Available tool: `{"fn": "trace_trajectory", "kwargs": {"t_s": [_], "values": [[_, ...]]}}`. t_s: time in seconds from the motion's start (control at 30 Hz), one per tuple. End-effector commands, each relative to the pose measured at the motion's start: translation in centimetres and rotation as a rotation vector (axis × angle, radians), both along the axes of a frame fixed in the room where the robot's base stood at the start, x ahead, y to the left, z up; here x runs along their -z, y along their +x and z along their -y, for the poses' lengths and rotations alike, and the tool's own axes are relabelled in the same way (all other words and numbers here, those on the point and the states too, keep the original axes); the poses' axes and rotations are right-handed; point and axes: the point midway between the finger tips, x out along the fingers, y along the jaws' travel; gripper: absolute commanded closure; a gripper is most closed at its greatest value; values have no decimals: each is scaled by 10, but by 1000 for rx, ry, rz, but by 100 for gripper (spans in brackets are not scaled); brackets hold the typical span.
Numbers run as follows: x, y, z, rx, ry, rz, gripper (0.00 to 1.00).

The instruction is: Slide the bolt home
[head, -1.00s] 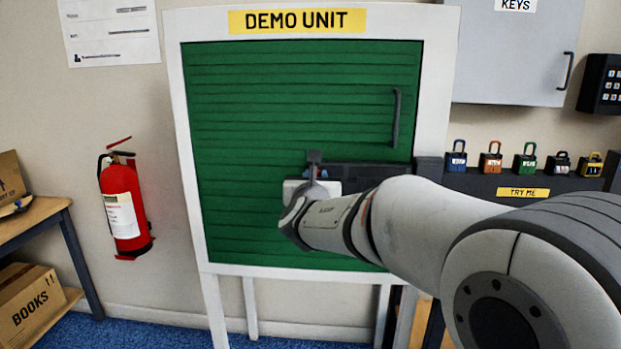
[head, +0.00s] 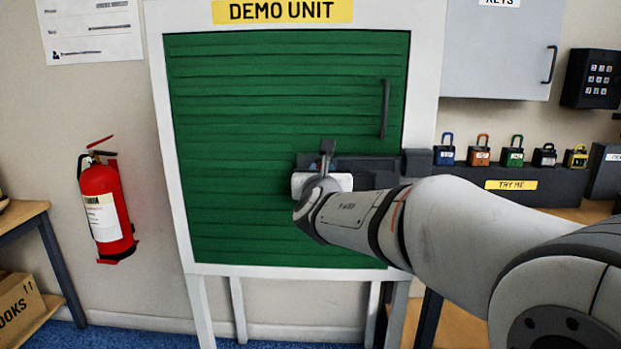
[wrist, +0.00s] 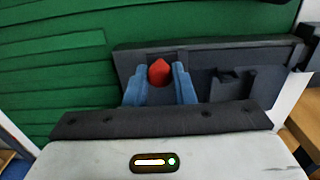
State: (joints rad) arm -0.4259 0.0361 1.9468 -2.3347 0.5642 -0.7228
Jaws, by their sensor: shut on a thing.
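A dark bolt plate (head: 372,164) is fixed across the lower right of the green slatted door (head: 230,215). In the wrist view, a red knob (wrist: 160,72) stands at the left part of the plate (wrist: 210,62). My gripper (wrist: 159,84) has its two blue fingers either side of the knob, shut on it. A dark keeper block (head: 417,162) sits on the white frame to the right, and it also shows in the wrist view (wrist: 309,42). A dark notched piece (wrist: 234,82) lies between knob and keeper. I cannot tell where the bolt's tip is.
A shelf of coloured padlocks (head: 514,151) with a TRY ME label is right of the unit. A grey key cabinet (head: 500,50) and a black keypad (head: 592,78) hang above. A door handle (head: 384,108) stands above the bolt. A red extinguisher (head: 106,210) hangs left.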

Motion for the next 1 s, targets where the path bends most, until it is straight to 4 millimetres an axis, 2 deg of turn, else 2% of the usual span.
{"fn": "trace_trajectory", "kwargs": {"t_s": [0.23, 0.27, 0.5, 0.77, 0.87, 1.0], "values": [[1, 0, 2, 6, 1, -1, 100], [1, 0, 2, 6, 1, -1, 75], [1, -1, -2, -1, 0, -1, 55], [0, -4, -5, -8, 0, 0, 55], [-1, -13, -6, -10, 0, 0, 55], [-1, -36, -5, -10, 1, 0, 55]]}}
